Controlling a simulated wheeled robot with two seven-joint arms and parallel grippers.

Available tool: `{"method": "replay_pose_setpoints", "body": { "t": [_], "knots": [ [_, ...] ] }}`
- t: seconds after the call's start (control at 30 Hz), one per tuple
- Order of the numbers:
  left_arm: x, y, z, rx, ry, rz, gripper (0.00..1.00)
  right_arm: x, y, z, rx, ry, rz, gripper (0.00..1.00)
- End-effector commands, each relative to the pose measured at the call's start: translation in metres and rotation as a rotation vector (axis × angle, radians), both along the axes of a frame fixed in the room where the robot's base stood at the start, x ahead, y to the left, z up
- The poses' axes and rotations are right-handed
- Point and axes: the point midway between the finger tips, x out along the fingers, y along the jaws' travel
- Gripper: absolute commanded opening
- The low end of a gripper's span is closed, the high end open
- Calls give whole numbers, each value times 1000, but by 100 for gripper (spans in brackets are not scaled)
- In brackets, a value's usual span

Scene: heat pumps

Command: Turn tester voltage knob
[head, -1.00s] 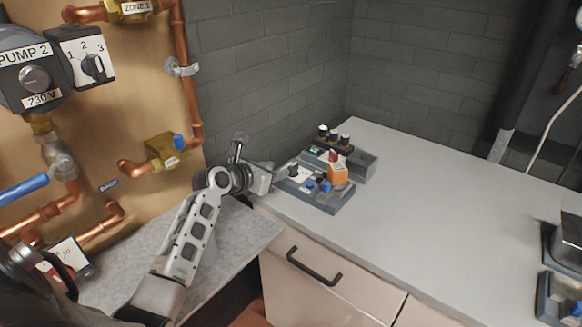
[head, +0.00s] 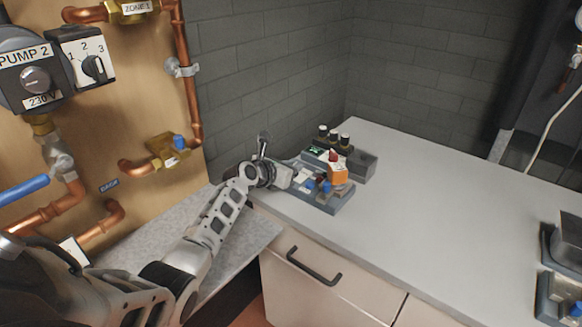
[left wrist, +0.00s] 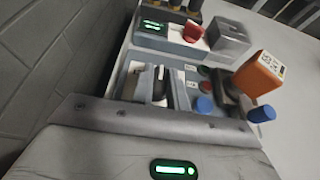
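The tester (head: 335,201) is a grey board on the bench. In the left wrist view its black knob with a white pointer (left wrist: 159,76) sits on a white panel, at the upper left of centre. My left gripper (head: 290,177) is at the near left side of the tester in the head view and hides the knob there. In the left wrist view my left gripper (left wrist: 160,90) has its fingers apart, with the knob in or just beyond the gap. I cannot tell whether they touch it. My right gripper is not in view.
An orange block (head: 337,173), blue terminals (head: 326,187), a red switch (left wrist: 193,31) and a grey box (head: 362,164) crowd the tester. A brick wall (head: 270,80) stands behind. Copper pipes (head: 187,100) are at left.

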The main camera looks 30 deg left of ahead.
Motion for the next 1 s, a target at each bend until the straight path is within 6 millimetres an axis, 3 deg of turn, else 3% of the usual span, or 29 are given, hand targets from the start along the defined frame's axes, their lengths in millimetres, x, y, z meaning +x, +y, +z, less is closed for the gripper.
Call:
{"method": "replay_pose_setpoints", "body": {
  "t": [0.47,1.0],
  "knots": [
    [0,1,-2,-3,-1,-54,0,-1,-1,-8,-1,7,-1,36],
    [2,5,-6,-2,-5,-481,0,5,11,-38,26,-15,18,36]
  ]
}}
